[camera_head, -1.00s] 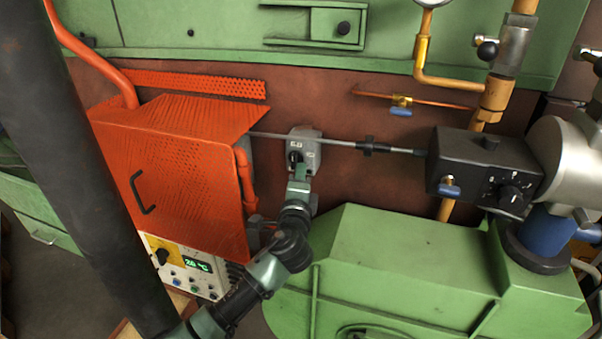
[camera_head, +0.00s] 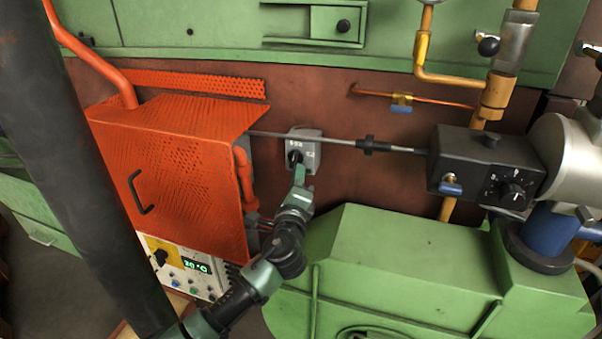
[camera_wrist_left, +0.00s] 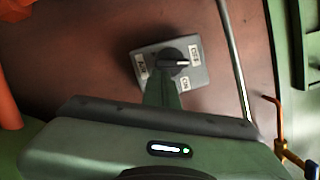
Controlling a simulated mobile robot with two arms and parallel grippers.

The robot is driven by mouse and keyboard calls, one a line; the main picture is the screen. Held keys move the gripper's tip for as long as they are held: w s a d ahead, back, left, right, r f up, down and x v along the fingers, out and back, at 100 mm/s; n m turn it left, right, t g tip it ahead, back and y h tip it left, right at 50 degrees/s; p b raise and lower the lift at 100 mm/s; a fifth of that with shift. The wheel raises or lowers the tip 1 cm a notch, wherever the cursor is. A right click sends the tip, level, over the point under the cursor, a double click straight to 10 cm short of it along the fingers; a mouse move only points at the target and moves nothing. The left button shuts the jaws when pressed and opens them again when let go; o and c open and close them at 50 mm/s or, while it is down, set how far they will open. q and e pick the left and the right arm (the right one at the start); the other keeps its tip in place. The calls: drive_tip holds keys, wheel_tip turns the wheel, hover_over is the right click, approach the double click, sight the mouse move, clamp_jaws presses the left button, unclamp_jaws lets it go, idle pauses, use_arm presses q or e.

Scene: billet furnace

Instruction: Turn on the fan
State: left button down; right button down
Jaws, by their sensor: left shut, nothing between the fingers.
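A grey switch box (camera_head: 312,150) with a black rotary knob (camera_head: 295,157) is mounted on the brown wall, right of the orange mesh cabinet. In the left wrist view the box (camera_wrist_left: 196,76) carries several white labels, and the knob (camera_wrist_left: 172,60) has a white pointer line aimed right, close to the upper right label. My left gripper (camera_head: 300,172) is shut and empty, its green fingers (camera_wrist_left: 163,88) at the knob's lower edge. Whether they touch the knob I cannot tell. The fan itself is not identifiable. My right gripper is not in view.
An orange mesh cabinet (camera_head: 165,170) stands left of my gripper, and a control panel with a green display (camera_head: 196,264) is below it. A thin metal rod (camera_head: 340,141) crosses beside the box. A green machine housing (camera_head: 400,265) lies below right.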

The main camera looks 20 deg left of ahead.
use_arm(q)
drive_tip(key=shift+a+f+m+t+h+b, duration=0.2)
drive_tip(key=shift+a+m+t+h, duration=0.1)
drive_tip(key=shift+m, duration=1.1)
drive_tip(key=shift+a+f+m+t+h+b, duration=0.1)
drive_tip(key=shift+a+m+t+h+b, duration=0.15)
drive_tip(key=shift+m, duration=1.15)
drive_tip(key=shift+a+f+m+t+h+b, duration=0.15)
drive_tip(key=shift+a+m+t+h, duration=0.15)
drive_tip(key=shift+m, duration=1.1)
